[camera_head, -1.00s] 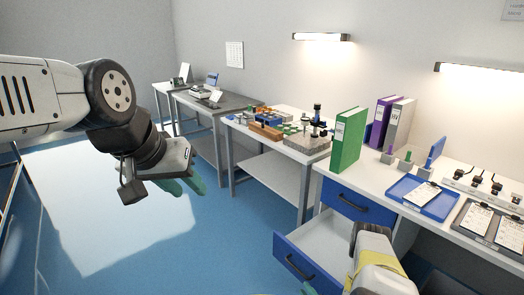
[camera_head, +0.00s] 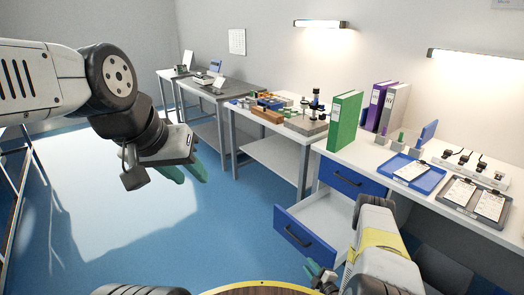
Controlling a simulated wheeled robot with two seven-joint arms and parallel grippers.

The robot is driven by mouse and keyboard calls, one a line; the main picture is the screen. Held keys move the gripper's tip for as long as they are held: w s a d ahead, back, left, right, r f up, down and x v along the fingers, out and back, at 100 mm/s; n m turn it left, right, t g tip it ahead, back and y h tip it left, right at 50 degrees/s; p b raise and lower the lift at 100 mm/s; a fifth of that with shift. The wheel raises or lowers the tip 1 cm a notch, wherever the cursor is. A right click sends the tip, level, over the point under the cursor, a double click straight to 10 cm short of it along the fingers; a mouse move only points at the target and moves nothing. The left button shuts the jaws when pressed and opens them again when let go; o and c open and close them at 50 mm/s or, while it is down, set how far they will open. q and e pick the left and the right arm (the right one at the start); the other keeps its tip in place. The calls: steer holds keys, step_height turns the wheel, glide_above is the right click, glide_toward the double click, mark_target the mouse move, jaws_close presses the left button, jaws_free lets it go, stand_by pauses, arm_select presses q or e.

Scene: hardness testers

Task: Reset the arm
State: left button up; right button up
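My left arm comes in from the left, and its gripper (camera_head: 184,171) hangs over the open blue floor with nothing in it. Its two green fingers show apart, pointing down to the right. My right arm, grey with a yellow band, comes up from the bottom. Its gripper (camera_head: 318,274) is small and partly hidden at the lower middle, in front of an open drawer (camera_head: 307,243). The gap between its fingers cannot be made out. I see no object held by it.
The drawer juts out below a shut blue drawer (camera_head: 352,179) of the right bench. A green binder (camera_head: 344,121), purple and grey binders, a blue tray (camera_head: 413,178) and clipboards stand or lie there. Further benches (camera_head: 278,160) line the wall. The floor (camera_head: 205,235) at left is free.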

steer(key=w+d+r+m+g+h, duration=0.1)
steer(key=w+d+r+m+h, duration=0.15)
steer(key=w+r, duration=0.75)
steer(key=w+d+r+m+g+h, duration=0.1)
steer(key=w+d+r, duration=0.4)
steer(key=r, duration=0.9)
step_height(320, 180, up, 13)
steer(key=a+m+g, duration=0.1)
steer(key=m, duration=0.2)
steer(key=s+a+r+m+g, duration=0.1)
steer(key=s+a+r+m, duration=0.15)
steer(key=s+r, duration=0.6)
steer(key=s+a+r+m+g, duration=0.2)
steer(key=s+a+r, duration=0.1)
steer(key=s+r, duration=0.6)
steer(key=s+a+r+m+g, duration=0.1)
steer(key=s+a+r+m, duration=0.1)
steer(key=s, duration=0.8)
steer(key=s+a+r+m, duration=0.1)
steer(key=s+a+r, duration=0.2)
steer(key=s, duration=0.7)
steer(key=shift+a+r+m+g+y, duration=0.4)
steer(key=shift+a+y, duration=0.05)
steer(key=shift+a, duration=0.1)
steer(key=shift+d, duration=0.1)
